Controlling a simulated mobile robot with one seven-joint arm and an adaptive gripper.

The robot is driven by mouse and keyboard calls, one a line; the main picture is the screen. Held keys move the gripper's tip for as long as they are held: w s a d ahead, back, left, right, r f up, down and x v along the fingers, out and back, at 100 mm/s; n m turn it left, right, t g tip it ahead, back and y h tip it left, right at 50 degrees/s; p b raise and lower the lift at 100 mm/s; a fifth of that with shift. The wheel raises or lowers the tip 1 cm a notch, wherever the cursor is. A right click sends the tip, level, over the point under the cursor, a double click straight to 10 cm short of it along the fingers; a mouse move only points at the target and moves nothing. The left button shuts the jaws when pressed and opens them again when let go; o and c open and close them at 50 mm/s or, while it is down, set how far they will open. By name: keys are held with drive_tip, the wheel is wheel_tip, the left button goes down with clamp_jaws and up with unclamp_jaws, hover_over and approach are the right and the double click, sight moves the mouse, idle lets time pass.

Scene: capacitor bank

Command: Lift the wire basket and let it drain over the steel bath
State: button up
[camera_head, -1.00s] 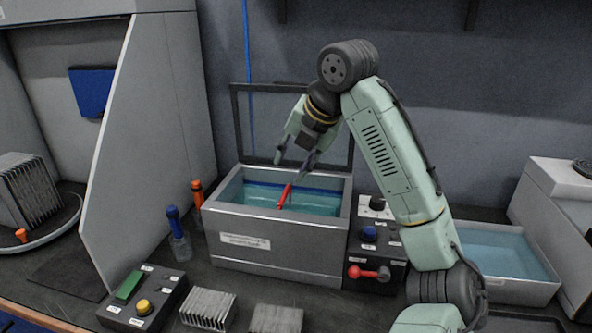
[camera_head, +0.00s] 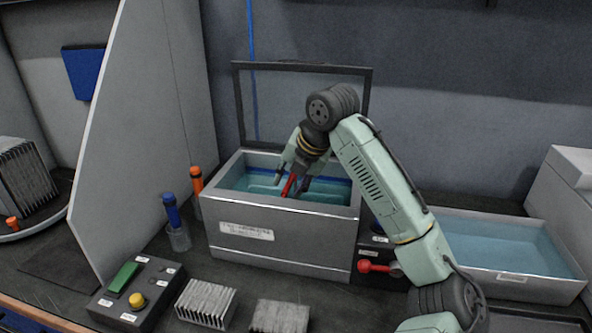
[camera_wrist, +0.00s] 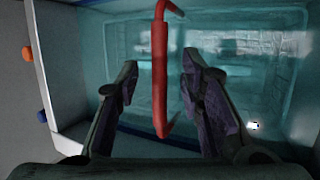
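The steel bath (camera_head: 285,242) stands in the middle of the bench, holding teal liquid. A red bar handle (camera_head: 290,184) rises over the liquid, and it also shows in the wrist view (camera_wrist: 160,75). The wire basket's body is hard to make out; faint pale outlines and grid marks show under the liquid in the wrist view. My gripper (camera_head: 292,181) is low inside the bath's opening. In the wrist view my gripper (camera_wrist: 160,75) is open, with one finger on each side of the red handle and a visible gap on both sides.
A dark frame (camera_head: 368,105) stands upright behind the bath. A tray of blue liquid (camera_head: 500,250) is at the right. A panel with a red lever (camera_head: 380,267) adjoins the bath. Blue-handled (camera_head: 171,209) and orange-handled (camera_head: 196,181) tools stand at its left. A button box (camera_head: 135,295) and finned blocks (camera_head: 205,303) are in front.

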drive_tip(key=shift+w+a+f, duration=0.1)
drive_tip(key=shift+w+f, duration=0.1)
drive_tip(key=shift+f, duration=0.15)
clamp_jaws()
idle(0.3)
idle(0.5)
